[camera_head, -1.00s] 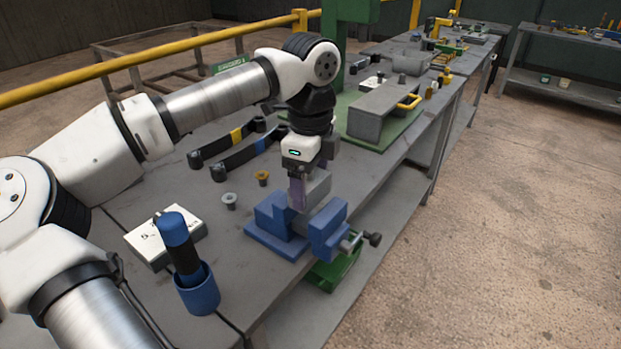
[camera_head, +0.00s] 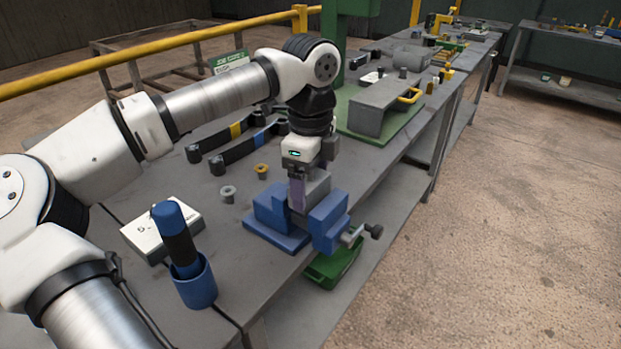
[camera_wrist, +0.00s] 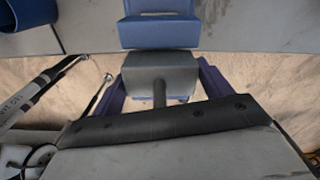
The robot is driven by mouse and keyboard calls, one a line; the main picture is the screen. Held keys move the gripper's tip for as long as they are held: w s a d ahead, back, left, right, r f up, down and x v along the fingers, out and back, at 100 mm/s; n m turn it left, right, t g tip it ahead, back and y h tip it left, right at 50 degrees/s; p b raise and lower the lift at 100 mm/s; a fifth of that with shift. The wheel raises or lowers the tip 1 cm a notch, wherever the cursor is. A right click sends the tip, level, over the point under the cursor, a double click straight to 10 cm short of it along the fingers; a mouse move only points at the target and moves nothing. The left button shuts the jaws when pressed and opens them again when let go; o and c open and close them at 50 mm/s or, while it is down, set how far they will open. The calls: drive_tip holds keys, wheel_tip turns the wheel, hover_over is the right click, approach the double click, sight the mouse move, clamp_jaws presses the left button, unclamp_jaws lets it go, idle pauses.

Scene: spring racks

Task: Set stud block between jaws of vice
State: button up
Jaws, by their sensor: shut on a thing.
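The stud block is a grey block (camera_head: 318,186) held at the blue vice (camera_head: 328,222) on the bench. In the wrist view the block (camera_wrist: 160,72) shows its stud pointing toward the camera. My gripper (camera_head: 304,194) points down over the vice and is shut on the block, with a purple finger on either side in the wrist view (camera_wrist: 161,84). The block's lower part is hidden behind the front jaw, so I cannot tell whether it touches the vice bed. One blue jaw (camera_wrist: 160,33) lies just beyond the block in the wrist view.
A blue cup with a dark-handled tool (camera_head: 197,289) and a white box (camera_head: 150,238) stand left of the vice. A green bin (camera_head: 333,265) sits below the bench edge.

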drive_tip(key=shift+f+b, duration=0.7)
drive_tip(key=shift+f, duration=0.1)
drive_tip(key=o, duration=1.5)
drive_tip(key=shift+c, duration=0.2)
drive_tip(key=shift+r+p, duration=2.05)
drive_tip(key=shift+r, duration=1.45)
